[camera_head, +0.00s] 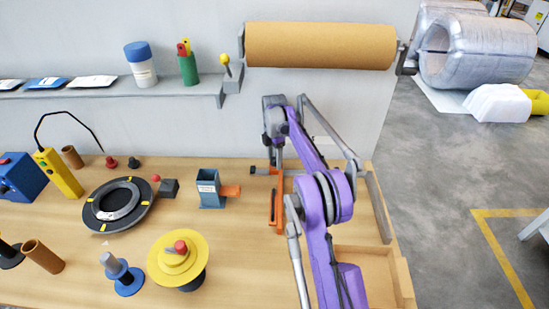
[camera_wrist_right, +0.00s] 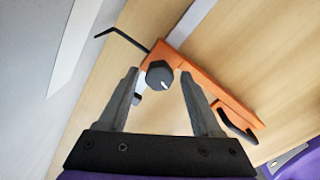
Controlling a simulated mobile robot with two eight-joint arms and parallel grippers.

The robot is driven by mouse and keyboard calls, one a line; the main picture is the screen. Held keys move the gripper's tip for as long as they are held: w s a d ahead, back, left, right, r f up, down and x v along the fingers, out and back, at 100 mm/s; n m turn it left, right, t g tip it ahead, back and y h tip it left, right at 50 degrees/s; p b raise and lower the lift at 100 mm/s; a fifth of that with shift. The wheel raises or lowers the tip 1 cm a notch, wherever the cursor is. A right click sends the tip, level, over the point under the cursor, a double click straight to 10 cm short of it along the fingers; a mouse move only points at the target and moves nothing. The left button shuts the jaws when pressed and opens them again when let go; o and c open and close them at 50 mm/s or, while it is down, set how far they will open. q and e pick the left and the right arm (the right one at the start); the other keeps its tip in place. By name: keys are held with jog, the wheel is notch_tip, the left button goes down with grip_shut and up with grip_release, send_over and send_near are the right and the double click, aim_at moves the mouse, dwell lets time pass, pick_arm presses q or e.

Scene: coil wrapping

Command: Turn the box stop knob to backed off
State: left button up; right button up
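The box stop knob (camera_wrist_right: 159,75) is a dark round knob with a white mark, mounted on an orange bar (camera_wrist_right: 215,90) in the right wrist view. My right gripper (camera_wrist_right: 158,80) is open, with one finger on each side of the knob. I cannot tell whether either finger touches it. In the head view my right gripper (camera_head: 276,158) points down over the far end of the orange fixture (camera_head: 274,208) and hides the knob there. My left gripper is not in view.
A black hex key (camera_wrist_right: 122,38) sticks out beside the bar. A small blue-grey holder (camera_head: 209,190) and a black ring turntable (camera_head: 117,205) stand to the left. A brown paper roll (camera_head: 320,46) hangs above. An open wooden tray (camera_head: 365,262) lies at the near right.

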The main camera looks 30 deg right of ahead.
aim_at(275, 160)
jog(key=shift+d+r, duration=0.1)
jog(key=shift+r, duration=0.15)
notch_tip(275, 160, up, 7)
jog(key=shift+r+p, duration=0.15)
jog(key=shift+p, duration=0.15)
dwell(0.6)
